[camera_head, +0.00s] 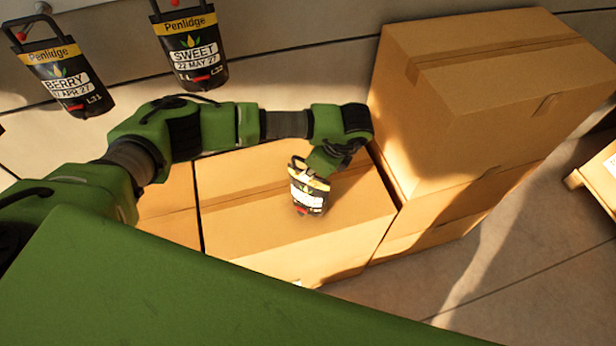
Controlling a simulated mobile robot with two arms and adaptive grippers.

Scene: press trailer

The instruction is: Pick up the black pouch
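A small black pouch (307,197) with a yellow band and a white label is at the closed cardboard box in the middle. My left gripper (318,168) is right at the top of this pouch, coming from its upper right. Its fingertips are mostly hidden, so I cannot tell if they grip the pouch, or if the pouch rests on the box or hangs just above it. Two more black pouches hang by handles on the pale wall: one labelled BERRY (66,78) and one labelled SWEET (191,52). My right gripper is not in view.
The closed cardboard box (255,235) stands under the pouch. A taller stack of cardboard boxes (450,110) rises close on its right, beside my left wrist. A pallet edge with a box (600,178) is at the far right. The floor (500,270) at lower right is clear.

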